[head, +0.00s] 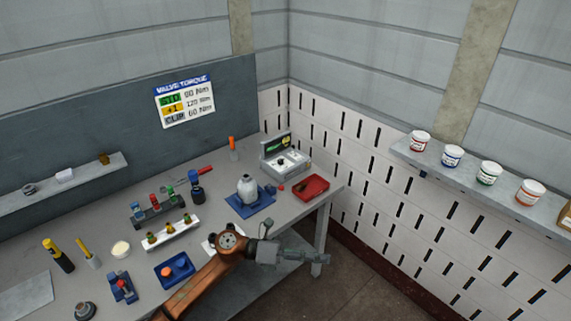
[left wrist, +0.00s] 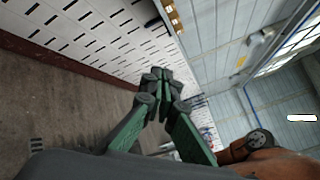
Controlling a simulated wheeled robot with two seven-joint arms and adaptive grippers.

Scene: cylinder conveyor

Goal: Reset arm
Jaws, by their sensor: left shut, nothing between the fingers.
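My left arm (head: 228,240), orange-brown with a grey wrist, comes in from the bottom of the head view and reaches over the front edge of the workbench. My left gripper (head: 318,257) points right, past the bench's right end, over open floor. In the left wrist view the two green-grey fingers of the gripper (left wrist: 160,80) meet at their tips, with nothing between them. The left gripper is shut and empty. My right gripper is in neither view.
The grey workbench (head: 50,218) holds a white bottle on a blue mat (head: 240,207), a red tray (head: 311,187), a grey device (head: 285,157) and a blue tray (head: 175,284). Several white tubs, one of them blue-labelled (head: 452,156), stand on a wall shelf at right. Floor right of the bench is clear.

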